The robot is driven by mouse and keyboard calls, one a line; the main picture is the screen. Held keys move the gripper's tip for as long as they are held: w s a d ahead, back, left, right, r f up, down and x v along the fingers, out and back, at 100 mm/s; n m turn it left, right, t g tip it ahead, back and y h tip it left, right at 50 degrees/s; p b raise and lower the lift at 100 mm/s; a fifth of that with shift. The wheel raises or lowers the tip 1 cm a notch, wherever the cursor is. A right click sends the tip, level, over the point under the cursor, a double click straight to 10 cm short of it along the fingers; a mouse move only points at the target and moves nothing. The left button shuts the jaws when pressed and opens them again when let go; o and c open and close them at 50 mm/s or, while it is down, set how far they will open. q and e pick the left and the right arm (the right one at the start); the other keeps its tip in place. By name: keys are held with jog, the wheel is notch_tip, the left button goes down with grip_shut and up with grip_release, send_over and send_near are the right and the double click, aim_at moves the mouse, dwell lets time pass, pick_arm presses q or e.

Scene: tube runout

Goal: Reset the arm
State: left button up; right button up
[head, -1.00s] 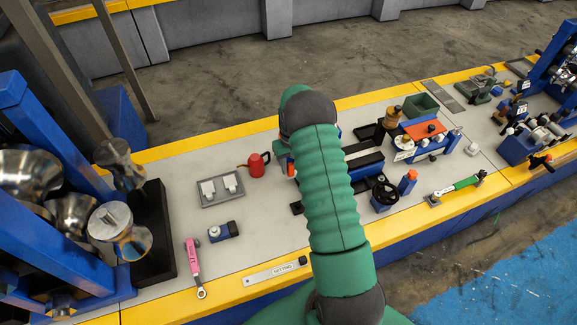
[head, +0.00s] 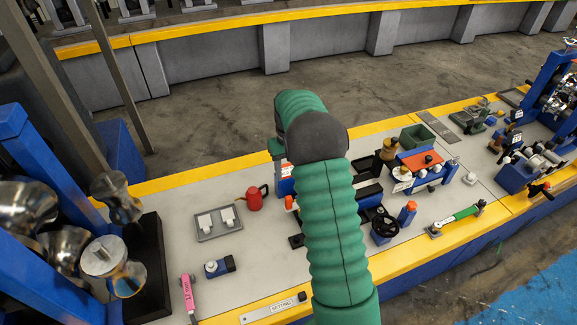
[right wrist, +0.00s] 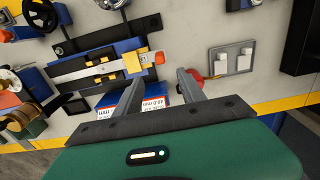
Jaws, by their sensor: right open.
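My right arm shows in the head view as a green sleeved arm reaching up over the middle of the bench, with its dark end bent toward the left. My right gripper (right wrist: 157,92) shows best in the right wrist view, with its two grey fingers apart and nothing between them. It is above the bench (head: 150,210), near white-labelled blue blocks (right wrist: 155,104) that lie beyond and partly behind the fingers. In the head view the arm hides its fingers and part of the bench middle. My left gripper is not in view.
A red can (head: 253,198) and a grey tray with two white pieces (head: 218,222) are left of the arm. A pink wrench (head: 188,298) lies near the front edge. A black handwheel (head: 384,223) and green-handled tool (head: 455,219) are right. Steel rollers (head: 120,265) stand far left.

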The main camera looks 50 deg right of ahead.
jog(key=shift+d+r, duration=0.1)
jog(key=shift+r, duration=1.15)
